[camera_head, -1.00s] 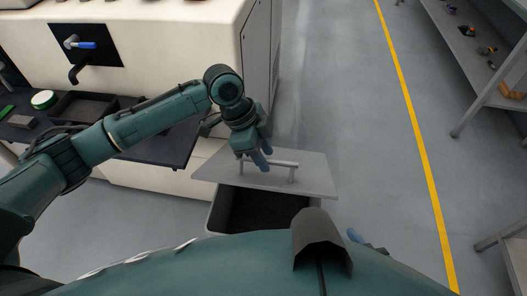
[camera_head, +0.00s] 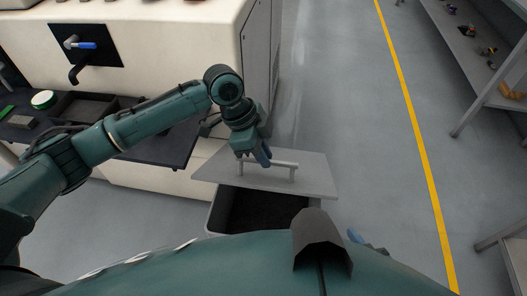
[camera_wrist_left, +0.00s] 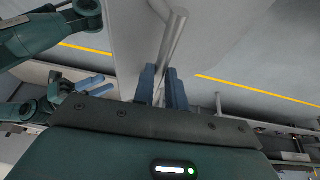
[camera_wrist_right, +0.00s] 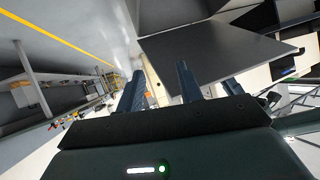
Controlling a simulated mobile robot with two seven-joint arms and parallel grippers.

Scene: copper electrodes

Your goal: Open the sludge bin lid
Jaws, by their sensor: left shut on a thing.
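The sludge bin (camera_head: 212,222) stands on the floor in front of the pale machine, its dark inside showing below the lid. Its grey lid (camera_head: 315,180) lies back toward the far side, clear of the near part of the opening. A bar handle (camera_head: 284,165) is on the lid. My left gripper (camera_head: 264,157) is shut on the left part of this handle. In the left wrist view the handle (camera_wrist_left: 173,38) runs between the two blue fingers. My right gripper (camera_wrist_right: 160,85) is open and empty, with the lid (camera_wrist_right: 210,52) beyond its fingers. It shows partly in the head view (camera_head: 364,242), low, right of the bin.
The pale machine (camera_head: 180,25) with a dark side shelf (camera_head: 160,150) stands behind and left of the bin. A rack (camera_head: 455,50) with small parts is at the far right. The floor between, with a yellow line (camera_head: 415,130), is clear.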

